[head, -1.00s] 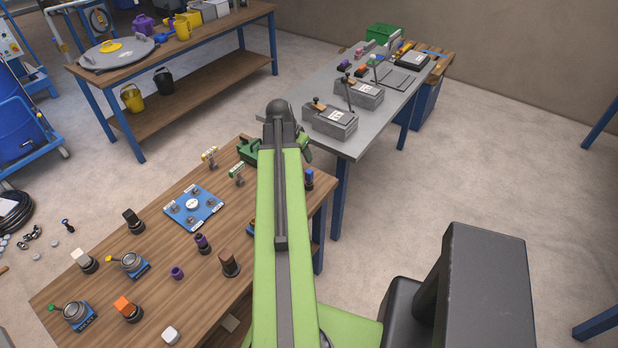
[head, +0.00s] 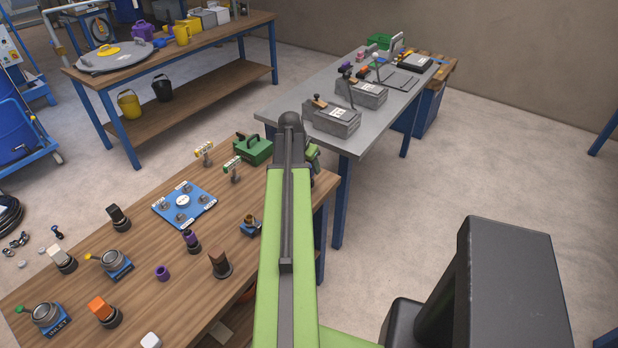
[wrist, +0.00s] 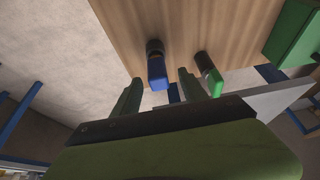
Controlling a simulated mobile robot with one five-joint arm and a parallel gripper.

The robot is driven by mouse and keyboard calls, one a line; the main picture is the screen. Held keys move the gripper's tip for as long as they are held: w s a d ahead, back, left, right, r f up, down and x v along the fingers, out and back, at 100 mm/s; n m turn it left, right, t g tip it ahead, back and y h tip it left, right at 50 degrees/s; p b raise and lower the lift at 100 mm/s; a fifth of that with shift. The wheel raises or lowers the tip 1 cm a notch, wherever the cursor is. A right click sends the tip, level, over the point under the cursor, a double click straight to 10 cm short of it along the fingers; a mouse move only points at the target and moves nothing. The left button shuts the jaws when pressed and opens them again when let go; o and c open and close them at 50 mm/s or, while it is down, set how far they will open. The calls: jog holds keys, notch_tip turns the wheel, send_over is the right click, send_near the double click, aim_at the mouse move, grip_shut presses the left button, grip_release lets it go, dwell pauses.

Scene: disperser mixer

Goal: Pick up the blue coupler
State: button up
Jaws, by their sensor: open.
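The blue coupler (wrist: 157,72) shows in the wrist view, with a dark round base on the wooden table. My gripper (wrist: 160,79) is open, one green finger on each side of the coupler in the picture. I cannot tell how far the fingertips are from it in depth, and I see no contact. In the head view my green arm covers most of the gripper and the coupler.
A green-ended black piece (wrist: 208,73) stands close right of the right finger in the wrist view. A green box (head: 252,149) and the blue plate (head: 184,204) are on the wooden table. A grey table (head: 290,108) lies beyond.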

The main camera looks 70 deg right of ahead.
aim_at(311, 171)
jog(key=b+x, duration=0.3)
jog(key=x, duration=0.1)
jog(key=shift+f, duration=0.25)
jog(key=shift+r, duration=0.2)
grip_shut()
